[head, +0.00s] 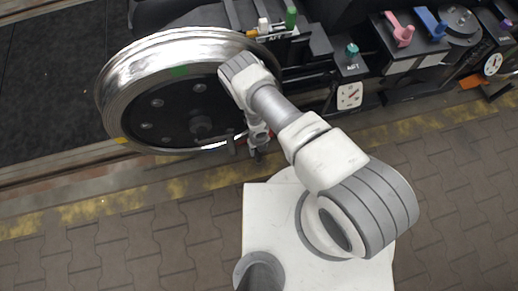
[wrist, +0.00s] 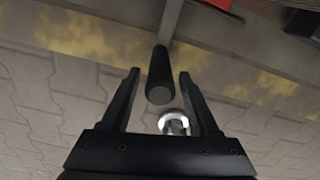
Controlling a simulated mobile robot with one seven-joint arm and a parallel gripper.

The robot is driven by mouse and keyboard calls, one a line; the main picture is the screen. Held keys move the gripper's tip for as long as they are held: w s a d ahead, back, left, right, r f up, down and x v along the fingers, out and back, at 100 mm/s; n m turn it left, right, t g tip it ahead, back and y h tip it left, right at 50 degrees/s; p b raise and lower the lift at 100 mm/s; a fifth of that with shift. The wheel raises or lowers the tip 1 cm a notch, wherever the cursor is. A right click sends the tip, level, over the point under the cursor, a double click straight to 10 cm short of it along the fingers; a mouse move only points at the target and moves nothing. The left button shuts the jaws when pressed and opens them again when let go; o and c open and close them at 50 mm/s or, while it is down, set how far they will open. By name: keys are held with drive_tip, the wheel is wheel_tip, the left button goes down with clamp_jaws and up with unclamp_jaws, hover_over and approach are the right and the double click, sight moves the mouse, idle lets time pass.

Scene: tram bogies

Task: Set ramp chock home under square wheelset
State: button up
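A large silver-rimmed wheel (head: 150,62) with a dark bolted face stands at the left in the head view. It has a green mark on its upper part and a yellow one at lower left. My gripper (head: 256,152) is low beside the wheel's right side. In the wrist view my gripper (wrist: 158,74) is open, its two fingers on either side of a black cylindrical handle (wrist: 160,78), with a gap at each side. The handle sits on a grey bar (wrist: 171,20). A red part (wrist: 221,3) shows at the top edge. I cannot make out the chock's wedge.
A dark bogie frame with a dial box (head: 349,95), a pink lever (head: 399,30) and a blue lever (head: 430,22) lies to the right of the wheel. A worn yellow line (head: 90,208) runs along the paved floor. Paving (head: 130,245) at lower left is clear.

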drive_tip(key=shift+o, duration=0.6)
wheel_tip(320, 180, up, 17)
drive_tip(key=p, duration=0.7)
drive_tip(key=shift+r+p, duration=0.2)
drive_tip(key=shift+p, duration=0.2)
drive_tip(key=shift+s, duration=0.1)
